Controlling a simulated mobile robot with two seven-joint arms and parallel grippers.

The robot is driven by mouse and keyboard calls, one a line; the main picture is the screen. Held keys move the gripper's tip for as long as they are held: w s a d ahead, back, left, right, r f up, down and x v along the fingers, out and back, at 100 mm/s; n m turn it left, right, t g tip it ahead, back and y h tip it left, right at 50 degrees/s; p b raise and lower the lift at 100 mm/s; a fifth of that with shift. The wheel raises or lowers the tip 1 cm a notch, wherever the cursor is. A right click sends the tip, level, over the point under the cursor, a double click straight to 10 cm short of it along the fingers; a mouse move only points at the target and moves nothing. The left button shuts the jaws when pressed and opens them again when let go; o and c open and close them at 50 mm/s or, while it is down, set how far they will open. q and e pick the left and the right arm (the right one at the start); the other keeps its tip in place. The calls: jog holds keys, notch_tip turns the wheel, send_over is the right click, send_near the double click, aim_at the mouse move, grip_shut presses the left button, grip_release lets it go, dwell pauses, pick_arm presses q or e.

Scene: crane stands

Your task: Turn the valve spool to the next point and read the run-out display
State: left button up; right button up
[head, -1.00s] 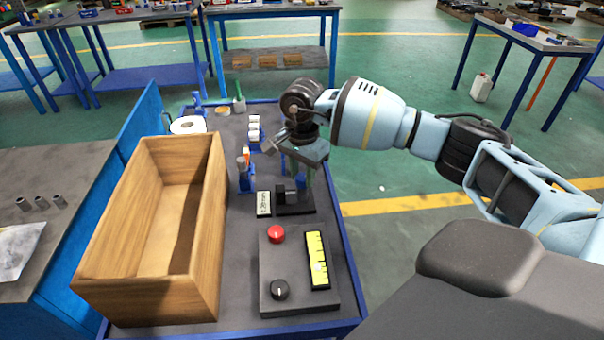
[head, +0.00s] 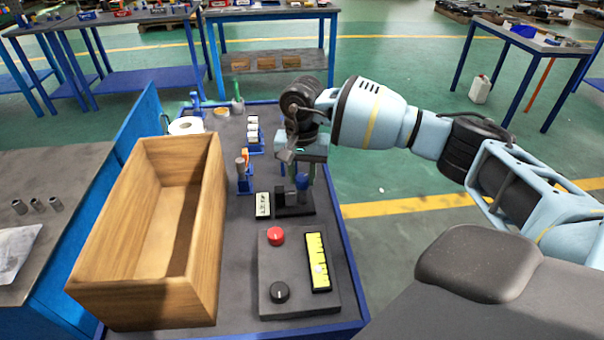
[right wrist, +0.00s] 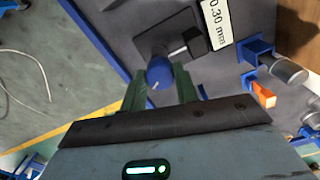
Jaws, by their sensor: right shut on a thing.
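The valve spool shows as a blue round piece with a pale mark (right wrist: 159,72) in the right wrist view, on a black stand (right wrist: 160,35); it also shows in the head view (head: 302,181). My right gripper (head: 302,172) comes down over it from above. Its green fingers (right wrist: 160,85) are shut on the spool, one on each side, and cover part of it. A black gauge block with a light plunger (right wrist: 195,42) sits beside the spool. My left gripper is out of view.
A control box (head: 290,295) with a red button, black knob and yellow scale stands in front. A wooden box (head: 205,260) fills the left side. Blue holders (head: 245,180) with small parts stand left of the gripper. Floor lies open to the right.

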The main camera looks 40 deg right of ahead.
aim_at(302, 177)
jog(key=o, duration=1)
jog(key=shift+r, duration=3.9)
